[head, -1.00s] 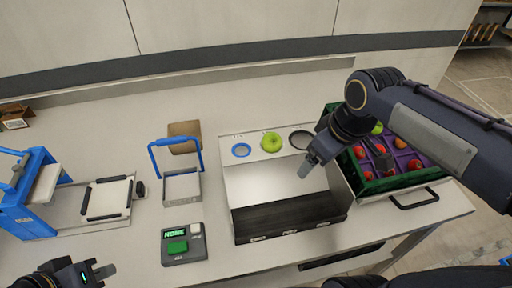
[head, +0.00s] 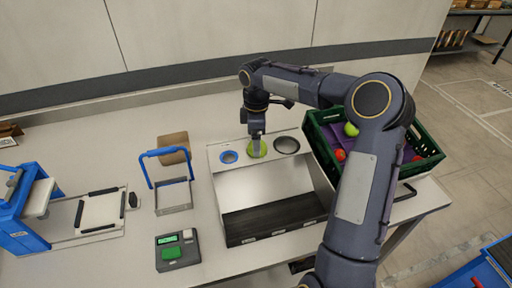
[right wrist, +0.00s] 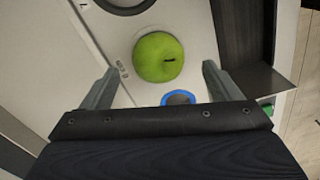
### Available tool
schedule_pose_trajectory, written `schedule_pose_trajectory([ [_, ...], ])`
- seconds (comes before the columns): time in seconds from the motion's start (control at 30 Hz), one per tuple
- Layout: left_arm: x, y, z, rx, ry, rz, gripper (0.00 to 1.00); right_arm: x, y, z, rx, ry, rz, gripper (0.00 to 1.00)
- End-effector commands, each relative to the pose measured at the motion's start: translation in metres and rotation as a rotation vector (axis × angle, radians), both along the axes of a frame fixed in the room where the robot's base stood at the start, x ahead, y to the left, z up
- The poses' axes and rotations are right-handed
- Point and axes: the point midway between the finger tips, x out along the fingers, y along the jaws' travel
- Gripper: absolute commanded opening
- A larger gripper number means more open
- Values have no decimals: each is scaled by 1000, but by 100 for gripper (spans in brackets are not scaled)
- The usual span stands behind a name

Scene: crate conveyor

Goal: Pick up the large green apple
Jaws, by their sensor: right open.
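The large green apple (head: 259,149) sits on the back ledge of the white sorting station (head: 262,186), between a blue ring and a dark ring. In the right wrist view the apple (right wrist: 158,57) lies ahead of and between the two open fingers, touching neither. My right gripper (head: 257,136) is open and empty, pointing down at the apple and partly covering it in the head view. The right gripper's fingers (right wrist: 157,87) show on both sides in the wrist view. My left gripper is out of view.
A green crate (head: 425,150) with fruit on a purple tray stands at the right, partly behind my right arm. A small basket with a blue handle (head: 174,193), a device with a green button (head: 177,250) and a blue press (head: 22,213) stand to the left.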

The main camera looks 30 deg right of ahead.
Motion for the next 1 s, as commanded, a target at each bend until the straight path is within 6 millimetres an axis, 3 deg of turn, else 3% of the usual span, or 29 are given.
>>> schedule_pose_trajectory([
  [0.07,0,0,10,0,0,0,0,1,-3,-10,2,6,-1,84],
  [0.2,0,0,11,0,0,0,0,1,-3,-28,1,2,-1,84],
  [0.47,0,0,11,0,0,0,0,1,-2,-32,1,0,-1,84],
  [0.9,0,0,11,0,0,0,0,1,-2,-31,0,-1,-2,30],
  [1.0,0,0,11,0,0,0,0,1,-2,-31,0,-1,-2,29],
])
